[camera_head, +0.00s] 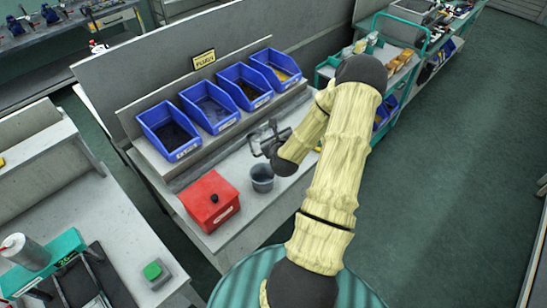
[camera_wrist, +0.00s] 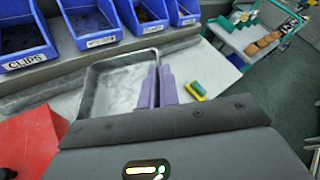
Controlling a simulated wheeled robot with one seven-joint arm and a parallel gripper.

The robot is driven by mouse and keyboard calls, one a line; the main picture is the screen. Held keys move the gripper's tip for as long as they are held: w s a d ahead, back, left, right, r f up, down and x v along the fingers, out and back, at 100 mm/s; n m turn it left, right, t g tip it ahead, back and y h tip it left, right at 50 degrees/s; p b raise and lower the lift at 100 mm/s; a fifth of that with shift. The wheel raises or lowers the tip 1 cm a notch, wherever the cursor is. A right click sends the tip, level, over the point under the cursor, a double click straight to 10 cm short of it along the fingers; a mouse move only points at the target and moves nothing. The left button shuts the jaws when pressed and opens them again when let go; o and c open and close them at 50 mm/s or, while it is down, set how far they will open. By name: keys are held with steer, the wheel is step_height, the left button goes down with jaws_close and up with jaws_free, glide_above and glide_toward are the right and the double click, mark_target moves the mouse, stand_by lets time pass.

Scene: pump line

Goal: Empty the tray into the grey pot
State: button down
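A shallow grey metal tray (camera_wrist: 118,84) shows in the wrist view, its floor bare where I can see it. My gripper (camera_wrist: 161,86) has its two purple fingers close together at the tray's right rim, and they look shut on that rim. In the head view my gripper (camera_head: 268,141) is above the bench. There the tray is hard to make out against the gripper. The small grey pot (camera_head: 262,180) stands upright on the bench just below my gripper, its inside dark. The pot is hidden in the wrist view.
Several blue bins (camera_head: 208,108) line the shelf behind, under a yellow sign (camera_head: 204,59). A small yellow-and-green thing (camera_wrist: 198,90) lies right of the fingers. A green trolley (camera_head: 380,62) stands at the right.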

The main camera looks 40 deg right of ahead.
steer(key=shift+w, duration=0.1)
steer(key=shift+r+m+y+p, duration=0.4)
steer(key=shift+r+m+p, duration=0.1)
steer(key=shift+p, duration=0.15)
steer(key=shift+r, duration=0.15)
steer(key=shift+m, duration=0.3)
steer(key=shift+r+m+t+y+p, duration=0.3)
steer(key=shift+r+m+y+p, duration=0.15)
steer(key=shift+p, duration=0.3)
steer(key=shift+r+m+y, duration=0.15)
steer(key=shift+m+y, duration=0.2)
